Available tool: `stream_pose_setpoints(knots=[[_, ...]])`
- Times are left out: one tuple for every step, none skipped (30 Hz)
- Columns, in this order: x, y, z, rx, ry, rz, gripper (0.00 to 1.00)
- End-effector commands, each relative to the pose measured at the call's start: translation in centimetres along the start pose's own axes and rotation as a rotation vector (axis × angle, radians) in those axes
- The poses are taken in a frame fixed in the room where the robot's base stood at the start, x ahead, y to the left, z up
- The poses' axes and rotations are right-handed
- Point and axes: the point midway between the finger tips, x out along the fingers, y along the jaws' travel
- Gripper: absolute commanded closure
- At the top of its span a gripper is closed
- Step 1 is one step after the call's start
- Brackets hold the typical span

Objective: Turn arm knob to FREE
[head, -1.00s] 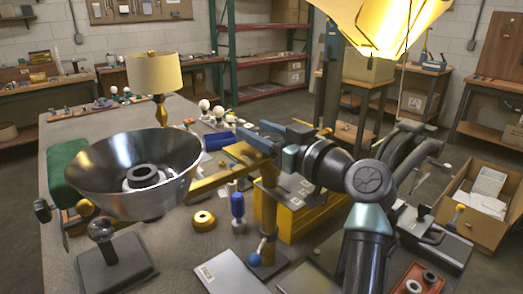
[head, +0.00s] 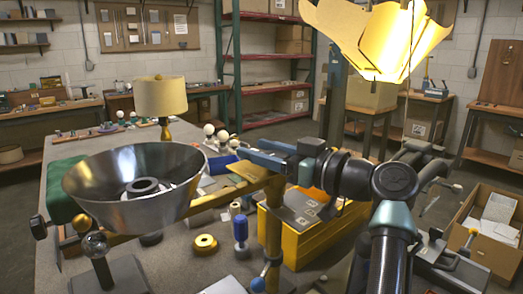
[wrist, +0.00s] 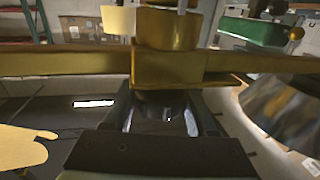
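My gripper (head: 246,156) is at the brass arm (head: 222,194), near the top of the brass post (head: 273,225). In the wrist view, the gripper's dark fingers (wrist: 166,118) stand apart with a gap, just before a brass collar (wrist: 168,65) on the horizontal bar. Contact cannot be told. No FREE marking can be read, and which part is the arm knob is not clear. A blue ball-ended knob (head: 258,284) sits low by the post.
A large metal shade (head: 135,195) stands at left over the bar. A yellow box (head: 310,235) is right of the post. A yellow ring (head: 205,244) and a blue-topped part (head: 240,230) stand on the grey table. An open carton (head: 490,225) is at right.

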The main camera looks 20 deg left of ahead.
Motion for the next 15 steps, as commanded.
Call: stream_pose_setpoints(knots=[[0.02, 0.00, 0.06, 0.001, -0.001, 0.000, 0.32], [0.02, 0.00, 0.05, 0.001, 0.000, 0.000, 0.26], [0.02, 0.01, 0.04, 0.001, 0.000, 0.000, 0.19], [0.01, 0.01, 0.03, 0.000, 0.000, 0.001, 0.16], [0.01, 0.01, 0.02, 0.000, 0.000, 0.001, 0.16], [0.01, 0.02, 0.01, 0.000, 0.000, 0.001, 0.16], [0.01, 0.02, 0.00, 0.000, 0.001, 0.001, 0.16], [0.01, 0.02, -0.01, 0.000, 0.001, 0.001, 0.16], [0.01, 0.02, -0.02, 0.000, 0.001, 0.001, 0.16], [0.01, 0.02, -0.03, 0.000, 0.001, 0.002, 0.16], [0.01, 0.03, -0.04, 0.000, 0.001, 0.002, 0.16], [0.01, 0.03, -0.11, -0.001, 0.001, 0.002, 0.16], [0.01, 0.03, -0.23, -0.001, 0.002, 0.002, 0.16], [0.01, 0.03, -0.41, -0.002, 0.002, 0.002, 0.16], [0.01, 0.03, -0.78, -0.002, 0.002, 0.002, 0.16]])
